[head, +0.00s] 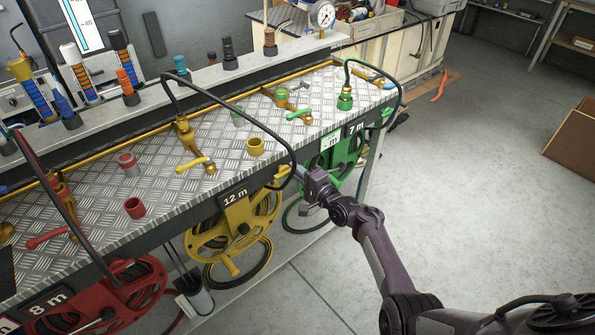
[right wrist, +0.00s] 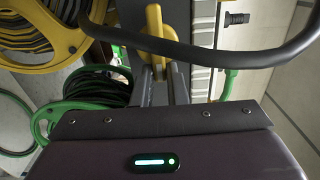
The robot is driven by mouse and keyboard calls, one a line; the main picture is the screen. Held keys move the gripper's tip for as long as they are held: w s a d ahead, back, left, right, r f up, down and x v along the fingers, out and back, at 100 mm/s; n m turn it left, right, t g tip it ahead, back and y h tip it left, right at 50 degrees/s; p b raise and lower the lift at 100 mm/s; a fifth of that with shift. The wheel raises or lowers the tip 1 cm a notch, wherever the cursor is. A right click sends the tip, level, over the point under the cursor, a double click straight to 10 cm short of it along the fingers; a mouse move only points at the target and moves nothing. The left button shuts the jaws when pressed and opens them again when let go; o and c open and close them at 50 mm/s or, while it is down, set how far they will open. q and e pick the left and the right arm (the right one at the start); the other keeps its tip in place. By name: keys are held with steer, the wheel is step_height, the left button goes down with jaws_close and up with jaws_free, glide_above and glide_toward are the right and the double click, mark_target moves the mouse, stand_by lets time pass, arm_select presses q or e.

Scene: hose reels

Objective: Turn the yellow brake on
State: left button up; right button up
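The yellow reel (head: 235,232) hangs under the bench edge below the 12 m label (head: 236,196). A yellow lever-like part, which looks like its brake (head: 280,177), sticks out at the reel's upper right. My right gripper (head: 300,172) is at the bench edge, just right of this part. In the right wrist view the yellow brake (right wrist: 155,25) stands straight ahead, and yellow shows in the narrow gap between the fingers (right wrist: 160,75). I cannot tell whether the fingers press on it. A black hose passes in front of the brake there. My left gripper is not in view.
The green reel (head: 334,160) hangs close on the right and the red reel (head: 110,295) on the left. A black hose (head: 250,121) arches over the bench edge beside my right gripper. Valves and couplings stand on the bench top (head: 225,155).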

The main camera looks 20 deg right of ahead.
steer(key=o, duration=0.4)
steer(key=shift+s+a+f, duration=0.15)
steer(key=shift+a+f, duration=0.1)
steer(key=shift+f, duration=0.05)
steer(key=shift+o, duration=0.2)
steer(key=shift+r, duration=0.2)
steer(key=shift+s, duration=0.1)
steer(key=v, duration=0.7)
steer(key=shift+s+d+p, duration=0.15)
steer(key=shift+s+p, duration=0.15)
steer(key=shift+p, duration=0.1)
